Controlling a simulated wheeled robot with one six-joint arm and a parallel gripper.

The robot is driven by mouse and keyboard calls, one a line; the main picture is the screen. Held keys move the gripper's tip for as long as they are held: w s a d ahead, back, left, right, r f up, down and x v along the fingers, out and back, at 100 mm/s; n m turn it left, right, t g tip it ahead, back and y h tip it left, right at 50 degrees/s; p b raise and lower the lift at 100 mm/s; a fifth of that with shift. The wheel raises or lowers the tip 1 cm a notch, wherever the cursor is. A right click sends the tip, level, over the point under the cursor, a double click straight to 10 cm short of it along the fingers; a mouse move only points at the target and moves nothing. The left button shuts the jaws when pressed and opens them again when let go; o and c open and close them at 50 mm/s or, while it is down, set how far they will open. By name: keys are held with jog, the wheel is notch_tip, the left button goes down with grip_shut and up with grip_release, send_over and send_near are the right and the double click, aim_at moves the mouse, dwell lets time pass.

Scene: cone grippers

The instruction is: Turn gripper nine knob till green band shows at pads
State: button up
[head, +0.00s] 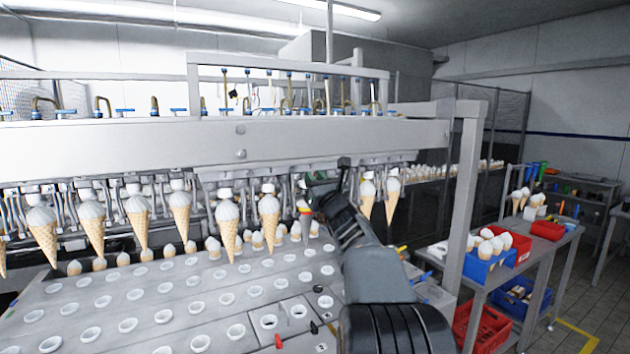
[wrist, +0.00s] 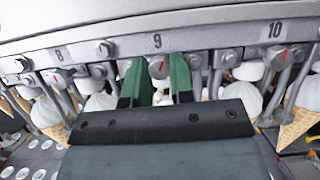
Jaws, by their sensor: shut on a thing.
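The gripper nine knob (wrist: 157,68) is a round metal knob with a red line on its face, just below the number 9 on the pale beam. My gripper (wrist: 158,76) has its two green fingers on either side of this knob and is shut on it. In the head view my gripper (head: 312,180) reaches under the machine's long beam, and my arm hides the knob there. The pads of gripper nine are mostly hidden behind my fingers and palm. I cannot make out a green band at them.
The knob at 8 (wrist: 58,77) and the knob at 10 (wrist: 279,54) flank mine, with cones (wrist: 300,117) hanging close by. A holed tray deck (head: 190,300) lies below. A blue crate (head: 487,262) of cones stands on the right bench.

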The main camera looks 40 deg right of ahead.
jog(key=shift+d+f+n+y+b, duration=0.1)
jog(key=shift+f+n+y+b, duration=0.15)
jog(key=shift+n+y+b, duration=0.6)
grip_shut()
jog(key=n+b, duration=0.1)
jog(key=n, duration=0.1)
jog(key=n+y+b, duration=0.1)
jog(key=shift+r+n+y, duration=0.25)
jog(key=shift+r+n, duration=0.05)
jog(key=shift+n, duration=0.05)
jog(key=o, duration=0.9)
grip_release()
jog(key=shift+c, duration=0.2)
